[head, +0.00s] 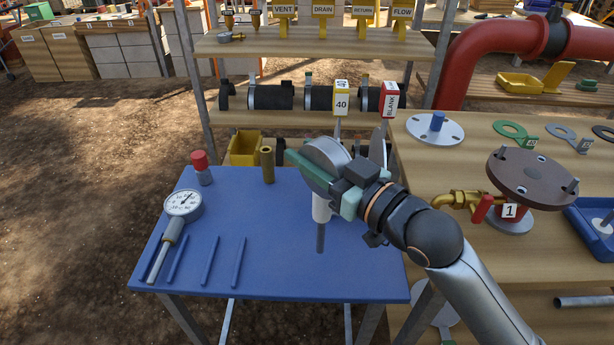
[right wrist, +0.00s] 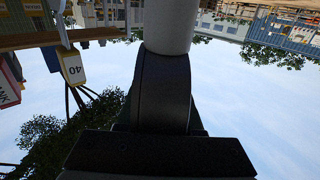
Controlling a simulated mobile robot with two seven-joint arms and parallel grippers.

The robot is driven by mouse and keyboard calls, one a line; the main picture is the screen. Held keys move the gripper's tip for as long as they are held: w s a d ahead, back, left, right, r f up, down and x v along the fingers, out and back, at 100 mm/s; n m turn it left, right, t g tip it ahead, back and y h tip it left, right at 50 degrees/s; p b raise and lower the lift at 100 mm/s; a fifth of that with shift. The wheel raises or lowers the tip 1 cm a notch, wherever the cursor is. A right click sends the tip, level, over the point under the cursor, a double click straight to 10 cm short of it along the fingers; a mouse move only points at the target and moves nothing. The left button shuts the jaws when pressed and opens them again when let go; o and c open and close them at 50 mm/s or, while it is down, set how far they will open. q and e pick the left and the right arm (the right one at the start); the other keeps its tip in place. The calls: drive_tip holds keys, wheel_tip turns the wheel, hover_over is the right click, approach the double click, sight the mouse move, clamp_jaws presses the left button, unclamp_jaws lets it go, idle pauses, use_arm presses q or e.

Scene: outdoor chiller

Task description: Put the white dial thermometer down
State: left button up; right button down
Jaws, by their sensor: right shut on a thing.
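The white dial thermometer (head: 321,208) hangs upright from my right gripper (head: 325,180), its round head between the green-padded fingers and its grey probe pointing down. The dial face is turned away from the head camera. It is over the right half of the blue table (head: 275,215); I cannot tell whether the tip touches the table. A white cylinder, seemingly its stem, fills the top middle of the right wrist view (right wrist: 168,25). A second dial thermometer (head: 183,204) with a grey stem lies at the table's left, face up. My left gripper is out of view.
Thin blue ridges (head: 210,261) run along the table's front left. A red-capped piece (head: 202,168) and a brass cylinder (head: 267,164) stand at its back. A wooden bench (head: 420,190) with a brown flange (head: 533,178) is close on the right. The table's middle is clear.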

sight(322, 207)
drive_tip(key=shift+w+a+f, duration=0.2)
drive_tip(key=shift+w+f, duration=0.25)
drive_tip(key=shift+f, duration=0.05)
drive_tip(key=shift+w+f+b, duration=0.1)
drive_tip(key=shift+f+b, duration=0.25)
drive_tip(key=shift+f, duration=1.4)
drive_tip(key=shift+f, duration=0.15)
drive_tip(key=c, duration=0.6)
unclamp_jaws()
drive_tip(key=shift+o, duration=0.2)
